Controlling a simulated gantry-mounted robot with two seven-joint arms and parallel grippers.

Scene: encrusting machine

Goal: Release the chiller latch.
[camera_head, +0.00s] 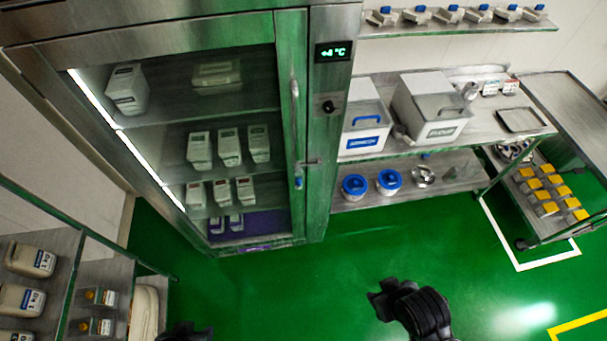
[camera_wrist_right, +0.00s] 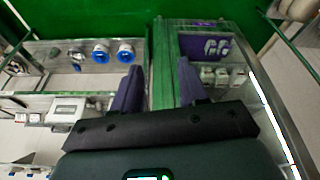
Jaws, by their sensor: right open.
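The chiller (camera_head: 330,120) is a tall steel cabinet with a glass door, which looks closed. A vertical door handle (camera_head: 294,108) runs along the door's right edge. Below it is a small latch (camera_head: 309,162) with a short horizontal bar, and a blue piece (camera_head: 298,183) hangs just under it. In the right wrist view, my right gripper (camera_wrist_right: 160,88) is open and empty, its fingers in front of the chiller's edge; I cannot make out the latch there. In the head view the right gripper (camera_head: 378,299) is well below and right of the latch, apart from it. Only a dark bit of my left gripper (camera_head: 185,332) shows at the bottom edge.
Right of the chiller, shelves hold white bins (camera_head: 432,108) and blue-lidded tubs (camera_head: 389,181). A cart (camera_head: 555,230) with yellow-topped packs stands far right. A rack (camera_head: 70,270) with containers is at lower left. The green floor (camera_head: 270,290) before the chiller is clear.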

